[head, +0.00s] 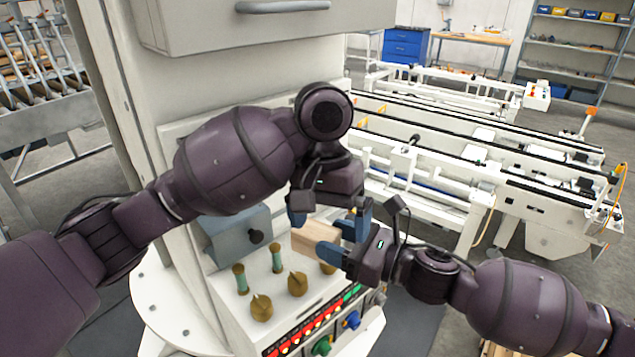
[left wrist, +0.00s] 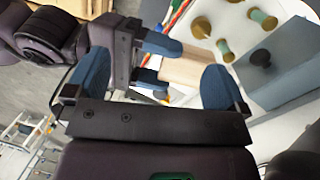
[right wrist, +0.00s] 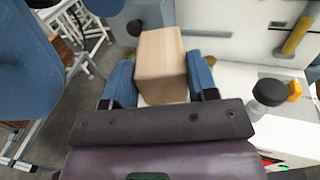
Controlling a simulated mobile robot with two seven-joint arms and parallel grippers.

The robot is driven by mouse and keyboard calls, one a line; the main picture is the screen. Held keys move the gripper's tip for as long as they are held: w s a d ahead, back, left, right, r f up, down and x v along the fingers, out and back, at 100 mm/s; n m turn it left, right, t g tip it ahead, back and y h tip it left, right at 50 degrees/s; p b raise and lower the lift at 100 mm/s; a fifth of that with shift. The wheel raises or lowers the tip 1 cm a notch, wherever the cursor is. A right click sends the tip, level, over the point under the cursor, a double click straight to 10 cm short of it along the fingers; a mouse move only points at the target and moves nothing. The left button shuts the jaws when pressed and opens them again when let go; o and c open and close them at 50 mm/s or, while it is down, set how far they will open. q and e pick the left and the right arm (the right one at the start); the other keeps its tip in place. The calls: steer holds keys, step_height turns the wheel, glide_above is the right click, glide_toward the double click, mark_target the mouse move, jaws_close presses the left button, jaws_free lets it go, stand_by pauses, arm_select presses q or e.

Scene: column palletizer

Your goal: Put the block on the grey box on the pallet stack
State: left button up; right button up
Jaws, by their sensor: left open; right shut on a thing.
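A pale wooden block (head: 313,238) is between the blue fingers of my right gripper (head: 336,243), which is shut on it. The right wrist view shows the block (right wrist: 162,62) with a finger on each side. My left gripper (head: 330,213) is open, just above and behind the block; it also shows in the left wrist view (left wrist: 157,82), with the block (left wrist: 190,70) close by. The grey box (head: 235,236) with a black knob stands on the white console, left of the block. A bit of wood (head: 493,349), possibly the pallet stack, shows at the bottom edge; the rest is hidden.
A tall white machine column (head: 240,75) rises behind. White conveyors (head: 450,165) extend at the right, with open floor before them.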

mark_target(317, 230)
arm_select(q)
steer(key=w+r, duration=0.1)
steer(key=w+a+r+t, duration=0.1)
steer(key=w, duration=0.1)
steer(key=w+r+t, duration=0.1)
steer(key=shift+w+a+m+y, duration=0.3)
steer(key=shift+w+a+y, duration=0.1)
step_height(317, 230, down, 12)
steer(key=shift+r, duration=0.15)
steer(key=shift+c, duration=0.5)
steer(key=c, duration=0.7)
steer(key=shift+o, duration=0.2)
arm_select(e)
steer(key=o, duration=1.1)
steer(key=shift+c, duration=0.2)
